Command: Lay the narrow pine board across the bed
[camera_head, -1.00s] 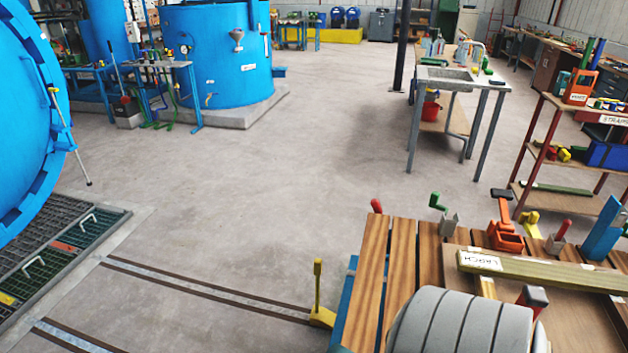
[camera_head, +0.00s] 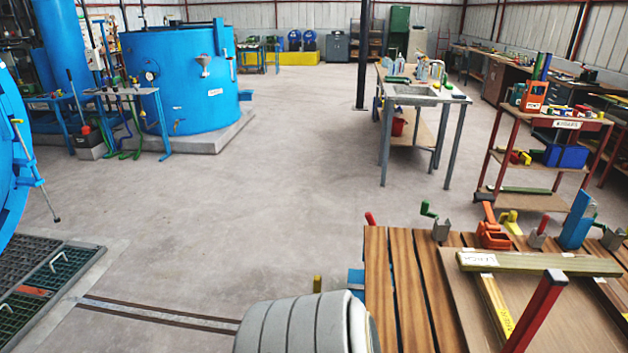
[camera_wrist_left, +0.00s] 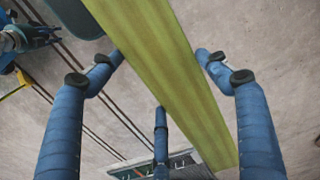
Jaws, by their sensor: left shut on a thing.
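In the left wrist view, my left gripper (camera_wrist_left: 158,72) has its blue fingers around a long, narrow yellow-green board (camera_wrist_left: 182,95) and is shut on it. The board runs from the top edge down to the lower right; its upper end is cut off. Floor shows behind it. The slatted wooden bed (camera_head: 405,290) is at the lower right of the head view. The held board and my left gripper are not visible in the head view.
Orange (camera_head: 492,233), green-handled (camera_head: 437,218) and blue (camera_head: 577,220) fittings stand along the bed's far edge. A red upright bar (camera_head: 537,312) rises in front. A red shelf rack (camera_head: 497,150) and sink bench (camera_head: 425,97) stand beyond. The middle floor is clear.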

